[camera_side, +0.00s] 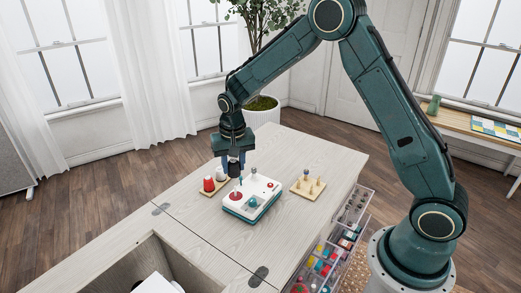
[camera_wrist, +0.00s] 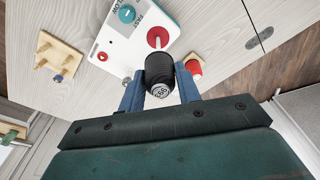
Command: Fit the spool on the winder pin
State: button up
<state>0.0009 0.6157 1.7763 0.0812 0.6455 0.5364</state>
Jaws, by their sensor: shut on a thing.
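A black spool (camera_wrist: 159,72) with a pale numbered label on its end sits between my gripper's (camera_wrist: 160,92) blue fingers, which are shut on it. In the side view, my gripper (camera_side: 234,163) points down above the winder's near-left end, with the dark spool (camera_side: 234,170) at its tips. The winder (camera_side: 262,194) is a white box with a teal base on the cabinet top. Its red disc (camera_wrist: 158,36) shows just past the spool in the wrist view, with a thin pin (camera_wrist: 158,43) on it. The disc (camera_side: 236,197) lies below the spool in the side view. The spool appears apart from the pin.
A wooden stand with red spools (camera_side: 208,184) is close left of the winder. A wooden peg rack (camera_side: 308,187) stands to its right. The winder carries a teal dial (camera_wrist: 126,13). Open clear drawers (camera_side: 325,262) hold colourful spools. An open cabinet well (camera_side: 150,262) is at the front.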

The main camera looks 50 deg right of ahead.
aim_at(234, 174)
jog(key=shift+f, duration=1.95)
jog(key=shift+f, duration=1.5)
dwell(4.5)
